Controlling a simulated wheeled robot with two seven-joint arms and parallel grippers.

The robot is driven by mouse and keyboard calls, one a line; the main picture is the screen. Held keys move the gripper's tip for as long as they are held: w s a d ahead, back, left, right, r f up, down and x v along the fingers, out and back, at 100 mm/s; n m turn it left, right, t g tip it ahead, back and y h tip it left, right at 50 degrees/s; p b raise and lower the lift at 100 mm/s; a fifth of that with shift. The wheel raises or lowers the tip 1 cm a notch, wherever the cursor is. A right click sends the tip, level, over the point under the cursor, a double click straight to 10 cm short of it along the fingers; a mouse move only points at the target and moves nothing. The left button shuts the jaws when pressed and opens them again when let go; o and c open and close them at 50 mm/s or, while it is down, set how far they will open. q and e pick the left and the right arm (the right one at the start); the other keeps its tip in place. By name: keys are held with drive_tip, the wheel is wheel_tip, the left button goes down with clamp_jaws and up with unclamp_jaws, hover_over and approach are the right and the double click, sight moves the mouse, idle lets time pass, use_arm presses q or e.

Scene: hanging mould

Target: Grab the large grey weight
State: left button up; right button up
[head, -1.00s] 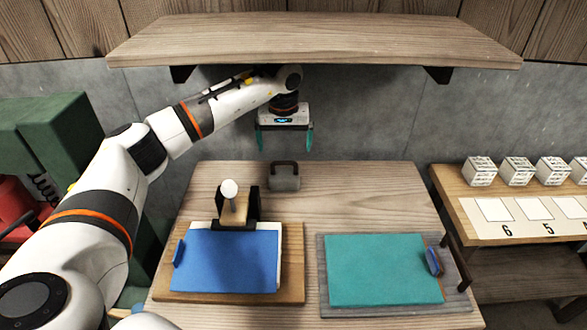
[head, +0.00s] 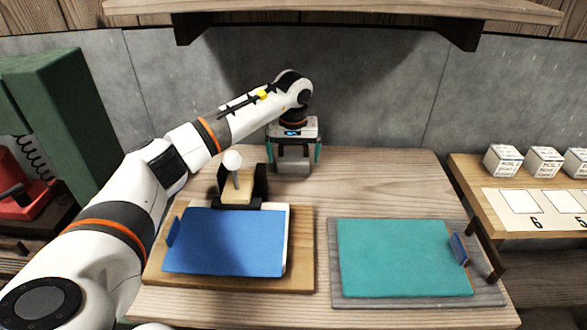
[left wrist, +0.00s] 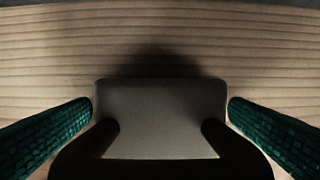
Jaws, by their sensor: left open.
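The large grey weight (head: 293,168) stands on the wooden table near its back edge, with its dark handle on top. My left gripper (head: 294,157) points down over it, with one green finger on each side. In the left wrist view the weight's grey body (left wrist: 160,105) lies between the two open green fingertips (left wrist: 160,106). Narrow gaps seem to show at both sides, so the fingers are not closed on it. The dark handle shows at the bottom of that view. My right gripper is not in view.
A blue clipboard (head: 228,240) on a wooden board lies front left, with a stand and white-knobbed lever (head: 233,165) behind it. A teal clipboard (head: 400,258) lies front right. A wooden shelf (head: 340,9) overhangs at the back. White boxes (head: 503,160) stand on a right-hand side table.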

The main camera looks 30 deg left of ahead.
use_arm(q)
drive_tip(key=shift+c, duration=0.6)
drive_tip(key=c, duration=1.4)
